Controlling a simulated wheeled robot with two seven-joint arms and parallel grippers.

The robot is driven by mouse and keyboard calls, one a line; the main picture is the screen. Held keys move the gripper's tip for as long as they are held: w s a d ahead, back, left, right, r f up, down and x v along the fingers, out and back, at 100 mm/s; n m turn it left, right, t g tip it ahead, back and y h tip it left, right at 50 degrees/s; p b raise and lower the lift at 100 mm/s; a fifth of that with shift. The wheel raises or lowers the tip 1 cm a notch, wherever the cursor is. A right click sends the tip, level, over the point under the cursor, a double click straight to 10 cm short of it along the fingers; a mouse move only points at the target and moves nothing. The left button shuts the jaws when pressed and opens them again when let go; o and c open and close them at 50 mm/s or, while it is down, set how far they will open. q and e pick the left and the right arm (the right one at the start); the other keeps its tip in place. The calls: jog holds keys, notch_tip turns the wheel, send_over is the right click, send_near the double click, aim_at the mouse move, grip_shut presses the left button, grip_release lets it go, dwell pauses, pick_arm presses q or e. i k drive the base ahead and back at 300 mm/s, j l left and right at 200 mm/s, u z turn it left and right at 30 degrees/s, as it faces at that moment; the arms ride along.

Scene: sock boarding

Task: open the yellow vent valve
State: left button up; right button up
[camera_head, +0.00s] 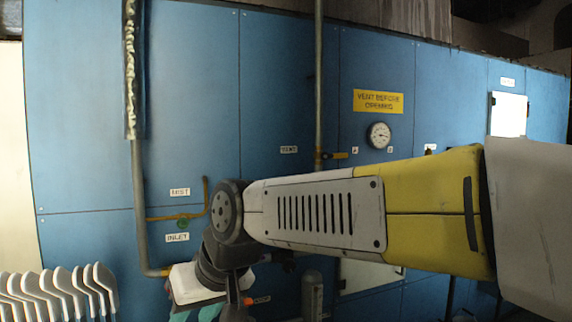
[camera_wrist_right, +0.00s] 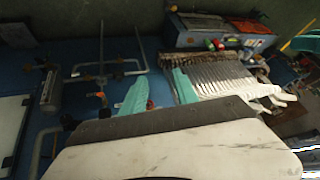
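The vent valve shows in the head view as a small yellow lever (camera_head: 336,156) on a vertical pipe, just right of the VENT label (camera_head: 289,149). The lever points to the right, roughly crosswise to the pipe. My right arm crosses the lower right of the head view, below the valve. My right gripper, with teal fingertips, is low and left of the valve, partly cut off by the frame's bottom edge. In the right wrist view its two teal fingers (camera_wrist_right: 158,93) are apart with nothing visibly between them.
A blue panel (camera_head: 85,90) carries a gauge (camera_head: 380,135), a yellow warning sign (camera_head: 378,102) and a mist/inlet pipe (camera_head: 140,215) with a green knob (camera_head: 183,223). A rack of white boards (camera_head: 60,290) stands at lower left. The panel front around the vent lever is clear.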

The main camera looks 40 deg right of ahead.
aim_at(324, 156)
jog(key=l+z, duration=0.15)
jog(key=z, duration=0.3)
jog(key=k+l+z, duration=0.1)
jog(key=z, duration=0.4)
jog(key=l+z, duration=0.25)
jog(key=z, duration=0.2)
